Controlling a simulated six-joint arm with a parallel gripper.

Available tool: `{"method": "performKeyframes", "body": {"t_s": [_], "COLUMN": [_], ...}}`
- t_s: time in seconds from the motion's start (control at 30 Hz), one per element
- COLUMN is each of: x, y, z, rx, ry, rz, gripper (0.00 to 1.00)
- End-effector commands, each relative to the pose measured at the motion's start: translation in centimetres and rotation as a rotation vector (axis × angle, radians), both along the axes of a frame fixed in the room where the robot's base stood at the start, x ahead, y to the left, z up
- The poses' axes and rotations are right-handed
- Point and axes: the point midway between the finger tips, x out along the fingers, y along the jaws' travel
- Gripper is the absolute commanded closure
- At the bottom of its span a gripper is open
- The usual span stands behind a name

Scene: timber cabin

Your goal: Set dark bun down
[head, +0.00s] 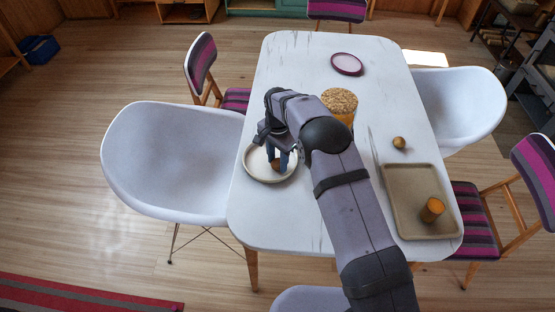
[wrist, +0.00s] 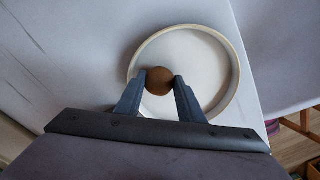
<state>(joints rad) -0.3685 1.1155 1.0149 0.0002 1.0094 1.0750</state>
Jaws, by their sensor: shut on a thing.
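The dark bun (head: 276,166) is a small round brown thing. It also shows in the wrist view (wrist: 159,81), between the two fingertips of my gripper (wrist: 160,82). My gripper (head: 278,160) is shut on it, pointing down over a white round dish with a raised rim (head: 249,171). The bun is inside the dish's outline, left of its middle in the wrist view, where the dish's rim (wrist: 236,70) curves around it. I cannot tell whether the bun touches the dish floor.
Chairs surround the table. The table's front left is clear.

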Motion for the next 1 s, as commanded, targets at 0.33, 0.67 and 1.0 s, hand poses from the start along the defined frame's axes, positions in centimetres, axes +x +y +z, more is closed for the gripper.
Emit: {"method": "performKeyframes", "body": {"t_s": [0.33,0.67,1.0], "x": [0.0,0.0,0.1], "y": [0.0,0.0,0.0], "z": [-0.3,0.3,5.1], "rx": [0.0,0.001,0.002], "ry": [0.0,-0.001,-0.004], "rz": [0.0,0.0,0.0], "gripper": [0.57,0.57,0.57]}}
